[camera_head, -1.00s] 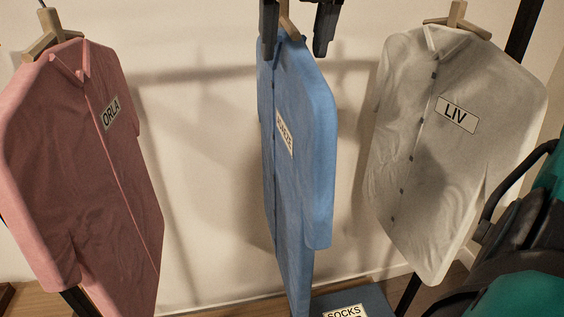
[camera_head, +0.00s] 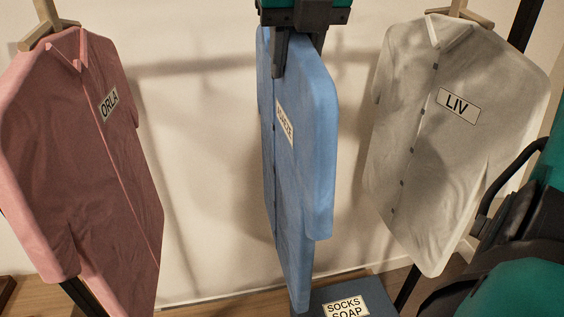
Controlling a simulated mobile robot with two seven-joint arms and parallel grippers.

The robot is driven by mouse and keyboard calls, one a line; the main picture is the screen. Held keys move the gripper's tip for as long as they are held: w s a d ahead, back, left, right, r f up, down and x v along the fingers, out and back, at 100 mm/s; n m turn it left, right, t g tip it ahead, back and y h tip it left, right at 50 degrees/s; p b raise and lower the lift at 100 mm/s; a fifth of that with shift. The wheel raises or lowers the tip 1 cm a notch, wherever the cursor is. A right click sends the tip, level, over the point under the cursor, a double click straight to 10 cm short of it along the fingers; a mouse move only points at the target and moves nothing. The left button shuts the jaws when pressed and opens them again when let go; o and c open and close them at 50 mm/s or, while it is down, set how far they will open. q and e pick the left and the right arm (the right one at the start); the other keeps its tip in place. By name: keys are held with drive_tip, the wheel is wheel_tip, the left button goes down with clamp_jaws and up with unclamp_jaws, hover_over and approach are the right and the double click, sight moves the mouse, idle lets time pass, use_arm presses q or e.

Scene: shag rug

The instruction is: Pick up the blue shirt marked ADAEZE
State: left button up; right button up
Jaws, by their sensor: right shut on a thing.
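The blue shirt (camera_head: 305,150) hangs in the middle, turned nearly edge-on, with a white name label (camera_head: 285,123) on its front that is seen at a steep slant. My right gripper (camera_head: 298,55) comes in from the top edge and is shut on the top of the blue shirt, at the collar. The gripper covers the collar and the wooden hanger, so I cannot tell whether its fingers hold cloth or hanger. My left gripper is not in view.
A pink shirt marked ORLA (camera_head: 85,160) hangs at the left, and a pale grey shirt marked LIV (camera_head: 440,150) at the right, both on wooden hangers. A dark box labelled SOCKS SOAP (camera_head: 385,290) stands below, just right of the blue shirt's hem.

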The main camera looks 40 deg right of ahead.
clamp_jaws()
drive_tip(key=shift+r, duration=0.2)
